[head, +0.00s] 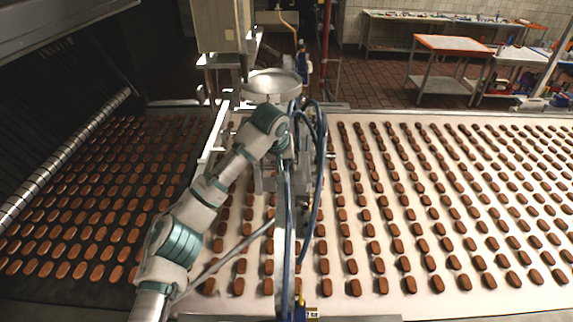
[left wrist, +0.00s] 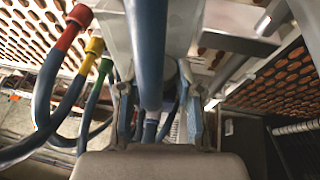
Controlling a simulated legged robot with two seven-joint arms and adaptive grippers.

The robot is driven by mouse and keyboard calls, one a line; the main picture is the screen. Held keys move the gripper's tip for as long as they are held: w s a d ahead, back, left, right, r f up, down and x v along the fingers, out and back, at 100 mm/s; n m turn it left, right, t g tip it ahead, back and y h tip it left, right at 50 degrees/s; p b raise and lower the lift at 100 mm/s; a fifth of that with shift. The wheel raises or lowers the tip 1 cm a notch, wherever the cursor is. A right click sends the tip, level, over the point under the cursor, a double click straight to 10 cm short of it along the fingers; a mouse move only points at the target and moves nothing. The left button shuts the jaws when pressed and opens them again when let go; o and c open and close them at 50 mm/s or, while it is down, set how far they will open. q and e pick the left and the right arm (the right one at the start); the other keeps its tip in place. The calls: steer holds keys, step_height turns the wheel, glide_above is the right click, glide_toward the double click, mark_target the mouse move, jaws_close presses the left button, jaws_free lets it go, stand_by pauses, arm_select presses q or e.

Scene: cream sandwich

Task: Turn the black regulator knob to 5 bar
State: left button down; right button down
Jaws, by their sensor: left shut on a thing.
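My left gripper (left wrist: 156,95) shows in the left wrist view with a finger on each side of a dark round part, which looks like the black regulator knob (left wrist: 173,82). It is shut on this part. A thick blue hose (left wrist: 151,45) crosses in front and hides much of the knob. No bar scale or gauge reading can be made out. In the head view my left arm reaches in from the lower left to the machine in the middle, where hoses and my arm hide the gripper and knob. My right gripper is in neither view.
Blue hoses (head: 318,150) hang close to my left wrist. Hoses with red (left wrist: 80,17), yellow (left wrist: 95,46) and green (left wrist: 106,65) ends are at the left in the wrist view. A metal hopper (head: 272,82) stands behind. A pale conveyor (head: 400,130) carries rows of brown biscuits.

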arm_select(q)
steer(key=shift+f+y, duration=0.2)
steer(key=shift+y, duration=0.3)
steer(key=shift+s+d+m+y, duration=0.1)
steer(key=shift+d+m+y, duration=0.1)
steer(key=shift+y, duration=0.4)
steer(key=shift+d+m+y, duration=0.1)
steer(key=shift+m+y, duration=0.1)
steer(key=shift+y, duration=0.4)
steer(key=shift+d+y, duration=0.15)
steer(key=shift+y, duration=0.65)
steer(key=shift+f, duration=0.1)
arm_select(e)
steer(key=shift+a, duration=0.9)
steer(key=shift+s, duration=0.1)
